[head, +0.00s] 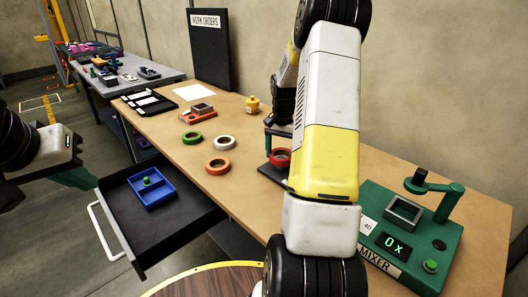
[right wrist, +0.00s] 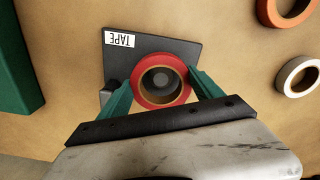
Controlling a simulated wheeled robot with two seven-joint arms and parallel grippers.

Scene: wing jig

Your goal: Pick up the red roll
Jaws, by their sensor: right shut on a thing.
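The red roll (right wrist: 161,82) is a ring of red tape with a brown core. It sits over the black tape holder plate (right wrist: 180,52) labelled TAPE, with a round grey post showing inside its hole. My right gripper (right wrist: 162,90) has its two green fingers against opposite sides of the roll. In the head view the red roll (head: 279,157) shows beside my right arm, which hides part of it and of the holder. I cannot tell whether the roll is lifted off the plate. My left gripper (head: 80,178) is at the left edge, beside the open drawer, its fingertips unclear.
Orange (head: 218,166), white (head: 224,142) and green (head: 192,138) rolls lie on the bench. A green mixer (head: 418,235) stands right of my right arm. A yellow pot (head: 252,104) stands behind. The open drawer (head: 190,220) holds a blue tray (head: 163,197).

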